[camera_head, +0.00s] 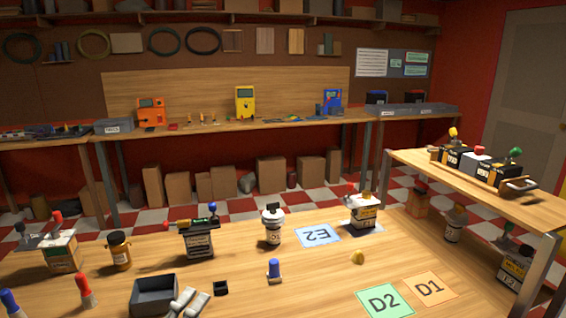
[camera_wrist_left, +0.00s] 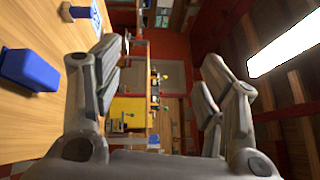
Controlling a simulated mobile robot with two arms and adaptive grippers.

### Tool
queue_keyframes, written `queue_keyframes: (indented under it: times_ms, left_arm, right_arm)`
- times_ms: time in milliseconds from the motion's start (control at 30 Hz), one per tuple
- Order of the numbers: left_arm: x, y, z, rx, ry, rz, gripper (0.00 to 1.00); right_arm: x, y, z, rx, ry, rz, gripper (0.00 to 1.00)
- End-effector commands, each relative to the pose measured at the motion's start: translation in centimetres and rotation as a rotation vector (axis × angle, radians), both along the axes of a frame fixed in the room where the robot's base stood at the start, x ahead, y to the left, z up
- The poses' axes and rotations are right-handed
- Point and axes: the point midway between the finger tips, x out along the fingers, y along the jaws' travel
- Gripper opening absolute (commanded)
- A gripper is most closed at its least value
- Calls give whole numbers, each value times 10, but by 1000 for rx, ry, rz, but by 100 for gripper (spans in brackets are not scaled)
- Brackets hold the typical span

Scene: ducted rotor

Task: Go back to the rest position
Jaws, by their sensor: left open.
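My left gripper (camera_head: 188,302) shows at the bottom edge of the head view as two grey fingers above the near part of the wooden table (camera_head: 330,285). In the left wrist view, my left gripper (camera_wrist_left: 160,75) has its fingers spread wide with nothing between them. That view is turned on its side. A blue object (camera_wrist_left: 28,68) is on the table left of the fingers there, apart from them. My right gripper is in neither view.
Near the left fingers are a dark grey tray (camera_head: 153,296), a small black block (camera_head: 221,288), a red-topped peg (camera_head: 84,291) and a blue-topped peg (camera_head: 274,270). Cards marked E2 (camera_head: 317,236), D2 (camera_head: 384,301) and D1 (camera_head: 430,289) lie flat. A side table (camera_head: 495,205) is right.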

Motion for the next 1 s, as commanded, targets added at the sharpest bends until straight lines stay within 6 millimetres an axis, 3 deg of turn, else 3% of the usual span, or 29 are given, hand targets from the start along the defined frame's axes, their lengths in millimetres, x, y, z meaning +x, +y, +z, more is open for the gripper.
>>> queue_keyframes:
  times_ms: [167,300,400,600,767,800,1000]
  left_arm:
    - [-24,42,-63,-422,363,296,66]
    - [-70,60,-124,-714,653,537,66]
    - [-111,62,-160,-879,840,695,66]
    - [-187,51,-202,-1093,1122,948,66]
    - [-243,36,-217,-1204,1308,1121,66]
    - [-248,34,-225,-1215,1333,1147,66]
    - [-234,34,-286,-1191,1341,1154,66]
  right_arm:
    - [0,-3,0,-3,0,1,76]
    - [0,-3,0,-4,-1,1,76]
    - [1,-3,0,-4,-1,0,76]
    - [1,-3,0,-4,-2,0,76]
    - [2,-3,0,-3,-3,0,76]
    - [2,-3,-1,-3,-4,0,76]
    - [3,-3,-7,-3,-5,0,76]
